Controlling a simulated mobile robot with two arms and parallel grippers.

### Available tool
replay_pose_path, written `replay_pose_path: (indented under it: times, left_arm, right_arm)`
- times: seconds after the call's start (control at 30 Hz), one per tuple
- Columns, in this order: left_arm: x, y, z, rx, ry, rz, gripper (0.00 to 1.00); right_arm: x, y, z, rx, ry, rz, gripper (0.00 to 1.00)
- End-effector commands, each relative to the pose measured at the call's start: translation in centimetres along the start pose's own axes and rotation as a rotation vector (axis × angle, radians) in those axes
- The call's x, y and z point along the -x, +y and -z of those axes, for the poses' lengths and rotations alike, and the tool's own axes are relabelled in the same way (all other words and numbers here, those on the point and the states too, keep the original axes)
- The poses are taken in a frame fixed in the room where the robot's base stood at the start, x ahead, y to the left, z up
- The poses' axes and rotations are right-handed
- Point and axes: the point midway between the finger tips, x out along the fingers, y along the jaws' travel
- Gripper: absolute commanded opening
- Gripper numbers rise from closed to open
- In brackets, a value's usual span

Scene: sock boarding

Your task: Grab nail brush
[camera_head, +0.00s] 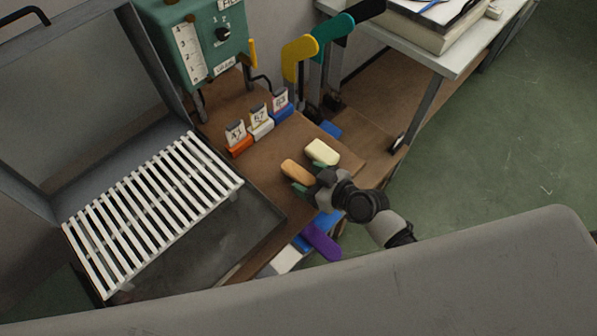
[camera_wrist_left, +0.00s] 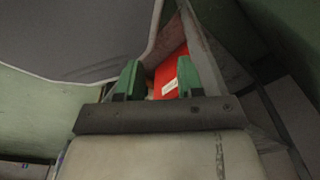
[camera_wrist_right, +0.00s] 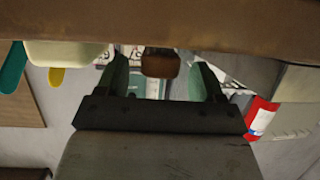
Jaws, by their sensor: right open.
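The nail brush, a tan wooden block (camera_head: 297,172), lies on the brown bench top near its right edge. My right gripper (camera_head: 306,183) is right beside it on the near side, jaws apart. In the right wrist view the brown brush (camera_wrist_right: 160,64) shows between the two green fingers of the right gripper (camera_wrist_right: 160,80); contact cannot be told. My left gripper (camera_wrist_left: 165,80) shows only in the left wrist view, with its fingers apart and a red object (camera_wrist_left: 171,70) beyond them.
A cream block (camera_head: 322,152) lies close behind the brush. Several numbered card holders (camera_head: 261,125) stand further back. A white slatted rack (camera_head: 150,215) is at left. Yellow (camera_head: 298,56) and teal (camera_head: 330,35) upright forms stand behind. A purple piece (camera_head: 321,242) lies below the bench edge.

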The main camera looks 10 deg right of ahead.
Motion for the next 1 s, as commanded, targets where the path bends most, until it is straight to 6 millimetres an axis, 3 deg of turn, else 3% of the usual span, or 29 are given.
replay_pose_path:
  times: [0.2,0.47,0.8,1.0]
  left_arm:
    - [0.5,-0.1,0.1,0.002,0.001,0.001,0.37]
    - [0.4,-0.1,0.1,0.003,0.002,0.001,0.37]
    - [0.4,-0.1,0.1,0.002,0.002,0.001,0.37]
    - [0.5,-0.1,0.1,0.002,0.002,0.001,0.37]
  right_arm:
    - [-2.7,0.1,0.1,-0.002,0.0,0.0,0.68]
    - [-3.0,0.1,0.1,0.0,0.0,0.0,0.68]
    - [-3.0,0.1,0.1,-0.001,0.0,0.0,0.18]
    - [-3.0,0.1,0.1,-0.001,0.0,0.0,0.14]
